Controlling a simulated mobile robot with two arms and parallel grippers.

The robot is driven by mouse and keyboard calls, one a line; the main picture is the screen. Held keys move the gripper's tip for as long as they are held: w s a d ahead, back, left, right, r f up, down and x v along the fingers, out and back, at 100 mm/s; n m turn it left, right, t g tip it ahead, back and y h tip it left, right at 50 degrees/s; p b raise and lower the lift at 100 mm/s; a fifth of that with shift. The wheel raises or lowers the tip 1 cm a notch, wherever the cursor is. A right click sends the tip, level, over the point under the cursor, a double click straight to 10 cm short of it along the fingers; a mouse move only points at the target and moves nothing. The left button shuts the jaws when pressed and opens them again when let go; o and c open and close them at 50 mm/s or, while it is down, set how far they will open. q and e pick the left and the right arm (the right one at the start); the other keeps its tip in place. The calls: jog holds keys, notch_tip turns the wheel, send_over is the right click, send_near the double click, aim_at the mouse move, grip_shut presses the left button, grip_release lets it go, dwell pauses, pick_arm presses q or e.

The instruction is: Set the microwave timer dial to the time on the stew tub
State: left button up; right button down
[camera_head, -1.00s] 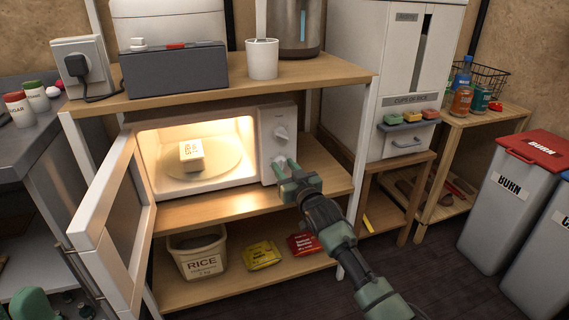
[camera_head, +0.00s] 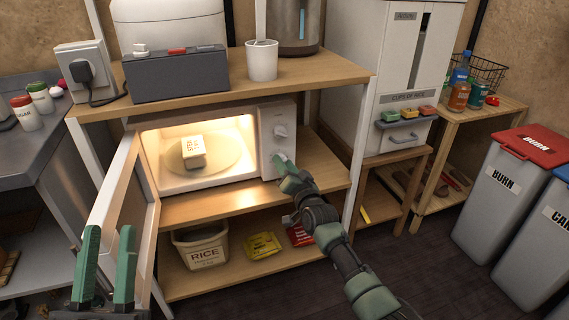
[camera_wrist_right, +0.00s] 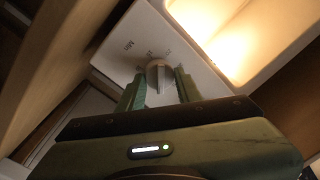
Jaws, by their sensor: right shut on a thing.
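The white microwave (camera_head: 193,203) stands on the middle shelf with its door (camera_head: 112,215) open and its inside lit. The stew tub (camera_head: 193,154), small and white with dark print too small to read, sits on the turntable (camera_head: 228,162). The panel has an upper dial (camera_head: 281,131) and a lower one. My right gripper (camera_head: 280,162) is shut on the lower dial, mostly hidden by it in the head view. The right wrist view shows this grey dial (camera_wrist_right: 158,75) between the fingers, with "MIN" and small numbers around it. My left gripper (camera_head: 109,240) is open and empty before the door.
A rice bin (camera_head: 200,250), a yellow packet (camera_head: 262,246) and a red packet (camera_head: 300,235) are on the bottom shelf. A white cup (camera_head: 262,60) and grey box (camera_head: 176,77) stand on the top shelf. Bins (camera_head: 500,205) stand at the right.

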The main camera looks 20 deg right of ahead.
pick_arm(q)
jog(key=shift+w+f, duration=0.15)
jog(key=shift+f, duration=0.1)
dwell(0.3)
pick_arm(e)
jog(key=c, duration=1)
grip_release()
jog(key=shift+o, duration=0.2)
